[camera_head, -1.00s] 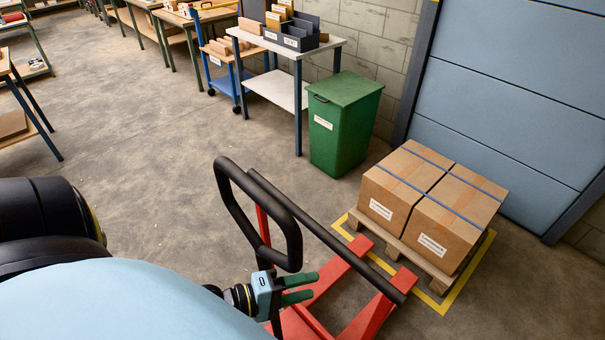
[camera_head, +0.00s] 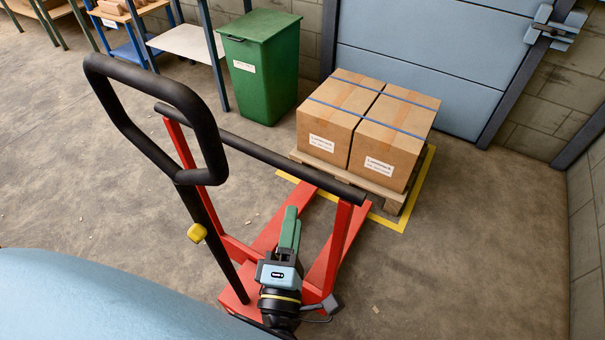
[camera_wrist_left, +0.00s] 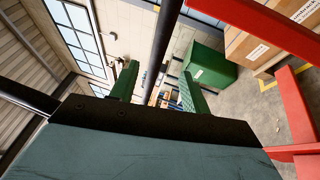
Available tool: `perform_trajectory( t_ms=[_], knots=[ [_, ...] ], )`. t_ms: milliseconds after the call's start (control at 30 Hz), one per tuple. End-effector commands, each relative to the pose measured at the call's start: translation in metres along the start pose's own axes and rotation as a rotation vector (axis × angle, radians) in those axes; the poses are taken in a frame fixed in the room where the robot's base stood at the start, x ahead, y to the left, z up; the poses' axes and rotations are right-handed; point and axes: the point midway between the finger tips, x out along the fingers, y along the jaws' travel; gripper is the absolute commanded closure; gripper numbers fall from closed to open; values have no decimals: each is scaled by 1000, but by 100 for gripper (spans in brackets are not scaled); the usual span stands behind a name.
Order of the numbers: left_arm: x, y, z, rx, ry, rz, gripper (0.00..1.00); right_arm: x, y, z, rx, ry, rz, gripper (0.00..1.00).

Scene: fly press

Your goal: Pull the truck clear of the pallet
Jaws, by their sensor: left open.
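The red pallet truck (camera_head: 181,146) stands before me with a black loop handle (camera_head: 213,140) and a black crossbar (camera_head: 258,151). The pallet carries two strapped cardboard boxes (camera_head: 330,118). My left gripper (camera_head: 290,222) is open, its green fingers pointing away from me, below the crossbar in the picture. In the left wrist view a dark bar (camera_wrist_left: 161,45) shows between the open fingers; contact cannot be told. My right gripper is out of view.
Yellow floor tape (camera_head: 422,188) borders the pallet. A green bin (camera_head: 262,80) and a white-topped table (camera_head: 190,42) stand behind, left of the boxes. A blue panelled door (camera_head: 430,62) is behind the pallet. The floor at the right (camera_head: 490,250) is clear.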

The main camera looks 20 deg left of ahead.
Motion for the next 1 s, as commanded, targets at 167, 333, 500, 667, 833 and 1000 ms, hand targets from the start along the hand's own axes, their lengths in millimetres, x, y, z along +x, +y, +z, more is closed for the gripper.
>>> perform_trajectory(
  t_ms=[167, 333, 500, 667, 833, 1000],
  knots=[
    [18, 2, 0, 3, 8, 4, 53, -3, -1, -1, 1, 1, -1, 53],
    [52, 4, 0, 1, 7, 6, 53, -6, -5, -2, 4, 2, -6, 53],
    [88, 3, 0, 1, 6, 5, 53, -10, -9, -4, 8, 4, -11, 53],
    [115, 2, 0, 1, 4, 3, 53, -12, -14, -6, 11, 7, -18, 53],
    [130, 2, 0, 1, 4, 2, 53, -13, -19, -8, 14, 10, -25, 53],
    [134, 1, 0, 1, 3, 1, 53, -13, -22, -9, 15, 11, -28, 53]
  ],
)
